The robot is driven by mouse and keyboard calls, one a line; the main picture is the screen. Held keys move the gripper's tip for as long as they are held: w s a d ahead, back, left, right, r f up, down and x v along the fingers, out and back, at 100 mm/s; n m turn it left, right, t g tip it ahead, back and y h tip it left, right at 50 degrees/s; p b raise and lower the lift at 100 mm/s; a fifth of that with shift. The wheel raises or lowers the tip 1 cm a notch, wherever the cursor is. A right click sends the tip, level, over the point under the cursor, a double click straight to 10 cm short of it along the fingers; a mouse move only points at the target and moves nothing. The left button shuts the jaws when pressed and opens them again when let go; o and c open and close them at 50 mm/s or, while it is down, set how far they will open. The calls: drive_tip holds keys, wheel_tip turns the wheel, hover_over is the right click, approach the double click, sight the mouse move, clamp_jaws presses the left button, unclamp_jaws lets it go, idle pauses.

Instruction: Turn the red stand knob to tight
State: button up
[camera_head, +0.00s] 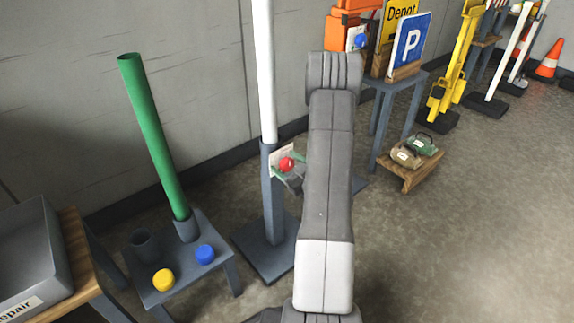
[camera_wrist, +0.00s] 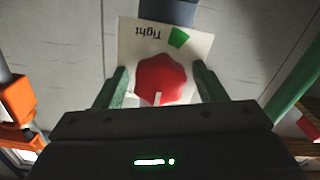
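The red knob (camera_head: 286,164) sits on a white plate on the grey stand (camera_head: 273,200) that holds a white pole. In the wrist view the lobed red knob (camera_wrist: 162,77) is near the middle, its lower edge close to my gripper's body. Its white pointer mark faces down in the picture, away from the green mark (camera_wrist: 178,38) on the plate (camera_wrist: 205,45). Upside-down lettering, seemingly "Tight", is beside that mark. My gripper (camera_wrist: 162,80) is open, with one green finger on each side of the knob and a gap visible on both sides.
A low grey table (camera_head: 215,265) with a green pole, a yellow knob (camera_head: 163,280) and a blue knob (camera_head: 205,254) stands left. A grey side table (camera_head: 395,85) with a blue P sign (camera_head: 411,45) stands right. A concrete wall is behind.

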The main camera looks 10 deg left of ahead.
drive_tip(key=c, duration=0.9)
